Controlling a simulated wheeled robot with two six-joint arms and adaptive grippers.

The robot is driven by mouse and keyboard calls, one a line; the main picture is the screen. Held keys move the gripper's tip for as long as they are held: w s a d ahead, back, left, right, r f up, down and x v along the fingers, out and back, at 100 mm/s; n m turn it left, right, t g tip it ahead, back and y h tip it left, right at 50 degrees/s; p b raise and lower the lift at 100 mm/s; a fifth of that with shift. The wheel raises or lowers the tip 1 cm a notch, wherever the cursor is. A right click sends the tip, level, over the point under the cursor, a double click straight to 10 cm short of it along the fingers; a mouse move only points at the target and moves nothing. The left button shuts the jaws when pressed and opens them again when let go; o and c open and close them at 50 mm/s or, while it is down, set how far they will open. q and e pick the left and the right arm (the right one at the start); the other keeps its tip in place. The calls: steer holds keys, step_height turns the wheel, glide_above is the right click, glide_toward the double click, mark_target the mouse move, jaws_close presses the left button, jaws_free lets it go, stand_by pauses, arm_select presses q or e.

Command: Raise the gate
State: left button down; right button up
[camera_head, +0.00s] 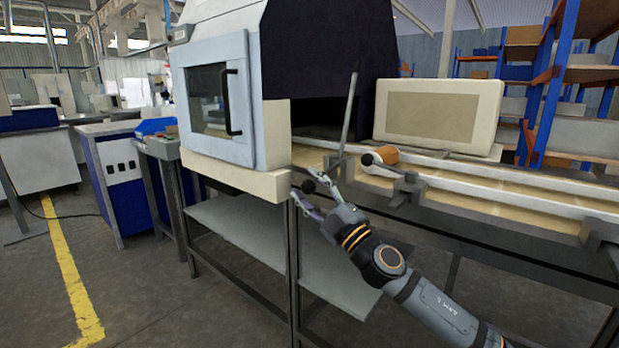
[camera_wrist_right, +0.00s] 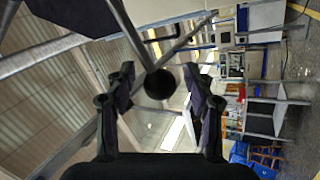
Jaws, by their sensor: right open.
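My right gripper (camera_head: 318,190) is in front of the near rail, just below the end of the machine housing. It is open. A dark round knob (camera_head: 308,187) sits at its fingertips. In the right wrist view the knob (camera_wrist_right: 158,84) lies between the two open fingers, with a grey rod running from it to the upper left; I cannot tell whether a finger touches it. A long grey rod (camera_head: 350,112) stands tilted above the track, beside the dark housing opening. I cannot make out a separate gate panel. My left gripper is out of view.
An orange-brown cylinder (camera_head: 386,154) lies in the track behind a second black-knobbed lever (camera_head: 367,160). The pale track (camera_head: 490,185) runs to the right. A cream box (camera_head: 438,112) stands behind it. The white machine (camera_head: 225,95) with a closed windowed door is at left.

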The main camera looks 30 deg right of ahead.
step_height(320, 180, up, 10)
steer(key=shift+f, duration=0.1)
stand_by(0.4)
